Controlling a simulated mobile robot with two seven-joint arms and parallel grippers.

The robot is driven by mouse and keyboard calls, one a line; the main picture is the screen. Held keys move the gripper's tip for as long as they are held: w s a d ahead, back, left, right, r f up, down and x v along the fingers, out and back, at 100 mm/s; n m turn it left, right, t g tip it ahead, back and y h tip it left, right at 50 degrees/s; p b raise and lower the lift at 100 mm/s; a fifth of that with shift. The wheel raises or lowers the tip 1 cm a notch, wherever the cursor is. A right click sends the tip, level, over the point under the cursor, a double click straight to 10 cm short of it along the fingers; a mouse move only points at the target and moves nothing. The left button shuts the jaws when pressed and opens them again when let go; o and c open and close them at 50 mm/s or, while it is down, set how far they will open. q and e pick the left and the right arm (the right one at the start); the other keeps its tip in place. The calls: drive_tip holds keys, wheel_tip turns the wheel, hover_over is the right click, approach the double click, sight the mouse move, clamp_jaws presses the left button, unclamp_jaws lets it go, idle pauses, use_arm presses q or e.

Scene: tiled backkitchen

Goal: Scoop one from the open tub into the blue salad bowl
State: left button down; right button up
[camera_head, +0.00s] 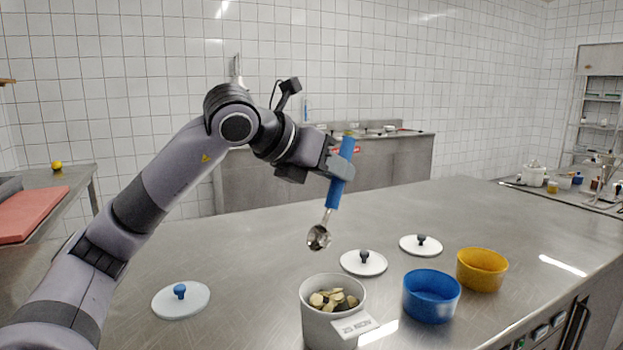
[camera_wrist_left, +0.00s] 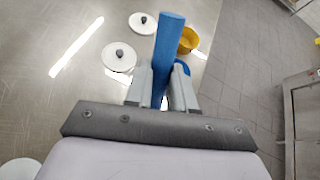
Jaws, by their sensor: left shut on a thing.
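My left gripper (camera_head: 336,164) is shut on the blue handle of a scoop (camera_head: 341,180). The handle also shows between the fingers in the left wrist view (camera_wrist_left: 168,50). The scoop hangs with its metal bowl down, above and behind the open tub (camera_head: 312,314), apart from it. The scoop's bowl looks empty. The white tub holds several pale and dark chunks (camera_head: 333,300) and has a label on its front. The blue salad bowl (camera_head: 431,296) stands to the right of the tub and looks empty. It is mostly hidden in the left wrist view. My right gripper is not in view.
A yellow bowl (camera_head: 482,269) stands behind and right of the blue one. White lids with dark knobs lie behind the tub (camera_head: 363,263) and farther back (camera_head: 421,245). A blue-knobbed lid (camera_head: 181,299) lies at left. The steel counter (camera_head: 510,225) is clear at back right.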

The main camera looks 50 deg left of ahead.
use_arm(q)
wheel_tip(320, 180, down, 11)
drive_tip(key=d+b, duration=0.1)
drive_tip(key=b, duration=1)
drive_tip(key=shift+w+d, duration=0.35)
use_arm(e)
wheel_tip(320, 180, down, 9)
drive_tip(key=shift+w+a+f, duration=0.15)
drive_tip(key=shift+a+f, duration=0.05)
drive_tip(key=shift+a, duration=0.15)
use_arm(q)
drive_tip(key=shift+f, duration=0.1)
drive_tip(key=shift+f+b, duration=0.5)
drive_tip(key=shift+b, duration=0.25)
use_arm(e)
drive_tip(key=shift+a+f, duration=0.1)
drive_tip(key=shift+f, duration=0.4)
